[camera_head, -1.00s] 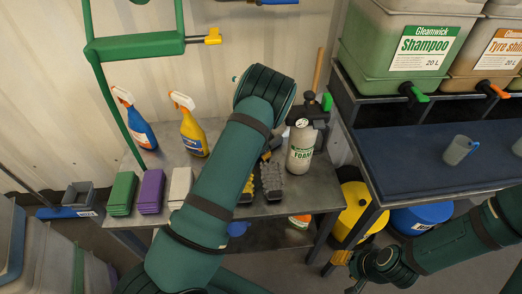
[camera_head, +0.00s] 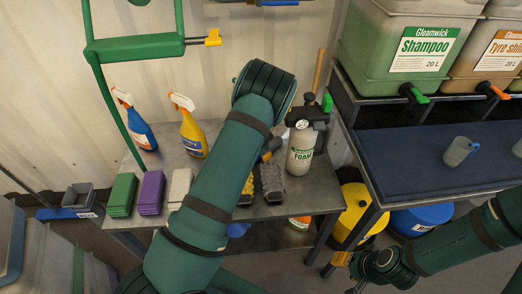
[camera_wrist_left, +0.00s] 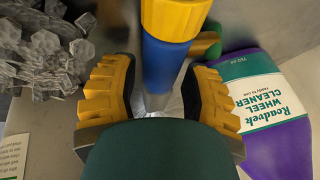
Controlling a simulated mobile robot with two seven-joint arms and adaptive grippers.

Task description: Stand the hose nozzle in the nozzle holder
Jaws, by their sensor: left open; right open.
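A blue cylinder with a yellow collar, which looks like the hose nozzle (camera_wrist_left: 167,62), stands out between the yellow fingers of my left gripper (camera_wrist_left: 158,80) in the left wrist view. The fingers are open on either side of it; I cannot tell whether either touches it. A blue and dark piece (camera_head: 270,149) shows beside the arm on the bench, possibly the same nozzle. My right gripper (camera_head: 341,259) is open and empty at the lower right, below the bench. I cannot pick out the nozzle holder for certain.
The metal bench (camera_head: 315,187) carries spray bottles, sponge blocks, brushes (camera_head: 271,182) and a foam sprayer (camera_head: 301,148). A purple wheel cleaner bottle (camera_wrist_left: 265,110) is right of my left gripper. A grey bin (camera_head: 78,194) stands left of the bench. A dark blue counter (camera_head: 400,160) is at right.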

